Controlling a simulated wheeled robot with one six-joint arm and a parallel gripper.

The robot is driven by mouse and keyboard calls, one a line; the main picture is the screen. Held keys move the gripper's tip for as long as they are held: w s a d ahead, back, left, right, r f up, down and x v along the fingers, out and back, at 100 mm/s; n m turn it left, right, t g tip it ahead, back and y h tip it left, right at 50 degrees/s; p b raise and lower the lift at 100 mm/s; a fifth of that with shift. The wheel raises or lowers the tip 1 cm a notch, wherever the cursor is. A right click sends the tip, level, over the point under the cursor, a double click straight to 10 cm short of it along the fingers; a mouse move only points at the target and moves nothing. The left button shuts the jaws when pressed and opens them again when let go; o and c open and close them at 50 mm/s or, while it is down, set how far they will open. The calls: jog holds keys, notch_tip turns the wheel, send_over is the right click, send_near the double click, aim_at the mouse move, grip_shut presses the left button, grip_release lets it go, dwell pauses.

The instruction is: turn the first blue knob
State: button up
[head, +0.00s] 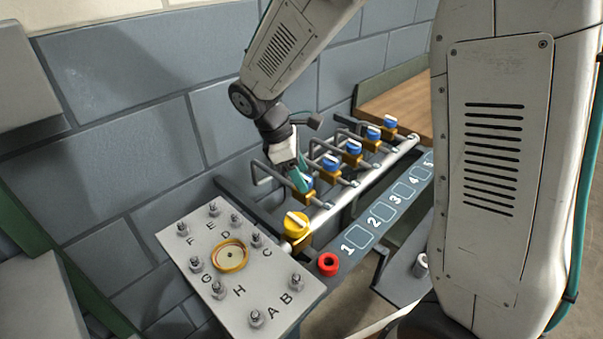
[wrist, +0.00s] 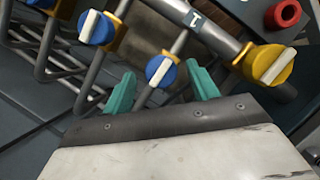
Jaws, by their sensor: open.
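The first blue knob (head: 308,182), with a white bar across its face, is the blue one nearest the yellow knob (head: 296,224) on the pipe manifold. My gripper (head: 297,173) is open at this knob, its teal fingers partly covering it in the head view. In the wrist view the blue knob (wrist: 162,72) shows between the two spread fingertips of my gripper (wrist: 160,70), with a gap on either side. I cannot tell how far the fingertips reach along the knob's depth.
Several more blue knobs (head: 331,162) line the pipe to the right, with bent grey pipes behind them. The second one (wrist: 97,27) is close on the left in the wrist view. A red ring (head: 328,264) and a lettered plate (head: 200,282) with studs lie in front.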

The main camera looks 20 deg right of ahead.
jog(key=shift+d+f, duration=0.15)
jog(key=shift+f, duration=0.25)
jog(key=c, duration=1)
